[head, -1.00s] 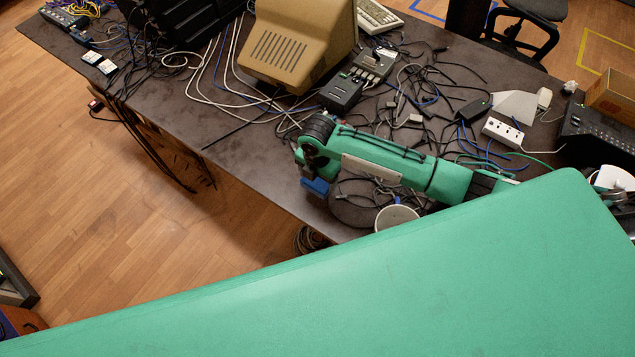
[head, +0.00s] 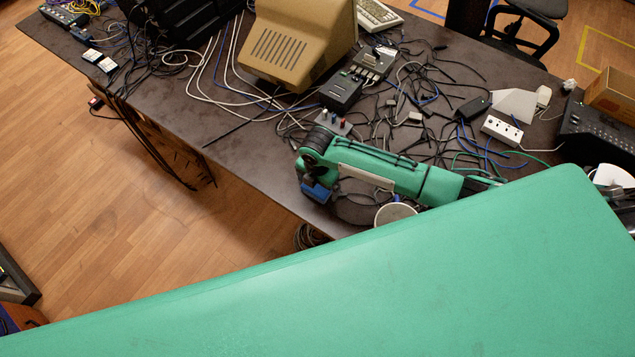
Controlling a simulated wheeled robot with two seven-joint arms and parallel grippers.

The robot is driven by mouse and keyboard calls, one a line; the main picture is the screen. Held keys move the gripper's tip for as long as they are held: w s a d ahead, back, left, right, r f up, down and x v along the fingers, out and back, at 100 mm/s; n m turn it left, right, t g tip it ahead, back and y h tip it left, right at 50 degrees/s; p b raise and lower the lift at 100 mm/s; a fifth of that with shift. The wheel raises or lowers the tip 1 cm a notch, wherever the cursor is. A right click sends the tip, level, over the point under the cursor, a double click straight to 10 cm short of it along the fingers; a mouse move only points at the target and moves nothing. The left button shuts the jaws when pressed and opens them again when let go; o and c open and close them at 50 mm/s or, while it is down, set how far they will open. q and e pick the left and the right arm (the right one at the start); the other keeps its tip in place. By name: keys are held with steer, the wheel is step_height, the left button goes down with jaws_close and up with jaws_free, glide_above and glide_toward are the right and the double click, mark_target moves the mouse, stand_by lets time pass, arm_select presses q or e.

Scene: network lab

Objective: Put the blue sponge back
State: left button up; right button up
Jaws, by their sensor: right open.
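My right arm comes in from the right, and its wrist is bent down over the table's near edge. My right gripper (head: 316,190) is open at the end of it, partly hidden by the wrist. A blue block-like patch (head: 318,195) shows right at the gripper. I cannot tell whether it is the blue sponge or part of the gripper, nor whether it touches the table. No other blue sponge can be made out. My left gripper is not in view.
The dark table (head: 235,165) carries many loose cables, a beige monitor (head: 300,45), a dark box (head: 341,92) and a white power strip (head: 502,131). A round white-rimmed container (head: 395,213) stands beside my right forearm. Bare tabletop lies left of my wrist.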

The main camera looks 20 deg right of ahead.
mark_target(317, 186)
steer(key=shift+r, duration=0.1)
step_height(317, 186, up, 12)
steer(key=b, duration=0.1)
steer(key=shift+b, duration=0.4)
